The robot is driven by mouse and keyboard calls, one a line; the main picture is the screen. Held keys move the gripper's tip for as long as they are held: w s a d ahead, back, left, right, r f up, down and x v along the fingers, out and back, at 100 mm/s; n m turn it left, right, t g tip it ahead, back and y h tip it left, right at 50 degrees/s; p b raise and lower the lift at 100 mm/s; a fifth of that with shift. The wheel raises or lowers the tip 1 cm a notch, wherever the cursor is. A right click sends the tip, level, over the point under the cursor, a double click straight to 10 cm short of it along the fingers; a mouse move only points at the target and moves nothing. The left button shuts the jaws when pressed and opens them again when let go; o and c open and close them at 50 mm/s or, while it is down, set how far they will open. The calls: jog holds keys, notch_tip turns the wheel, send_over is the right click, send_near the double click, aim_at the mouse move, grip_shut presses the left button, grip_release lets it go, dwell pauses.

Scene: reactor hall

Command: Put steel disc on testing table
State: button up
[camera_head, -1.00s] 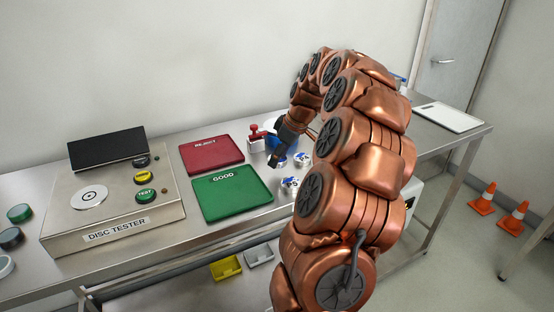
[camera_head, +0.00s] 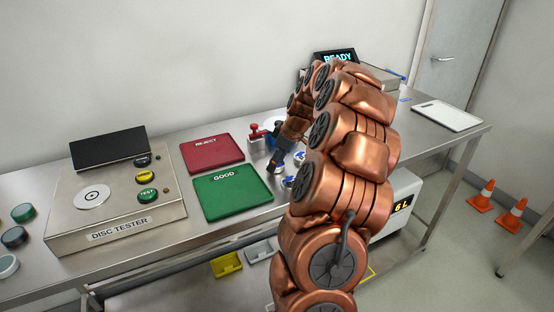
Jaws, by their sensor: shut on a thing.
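The steel disc may be the pale, silvery disc (camera_head: 8,265) at the left edge, partly cut off by the frame. The disc tester (camera_head: 115,222) stands on the steel table (camera_head: 215,232), with a round white plate (camera_head: 93,195) on its top that looks empty. My gripper (camera_head: 274,166) is low over the table, right of the green tray, among small blue-and-silver round things (camera_head: 288,181). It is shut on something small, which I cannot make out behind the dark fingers.
A green GOOD tray (camera_head: 232,193) and a red REJECT tray (camera_head: 212,154) lie between the tester and my gripper. A green disc (camera_head: 22,212) and a dark disc (camera_head: 14,237) lie left of the tester. A red-handled device (camera_head: 256,135) stands behind my gripper.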

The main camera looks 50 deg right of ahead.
jog(key=shift+f, duration=0.1)
jog(key=o, duration=1.6)
jog(key=b+v, duration=0.2)
jog(key=v, duration=1)
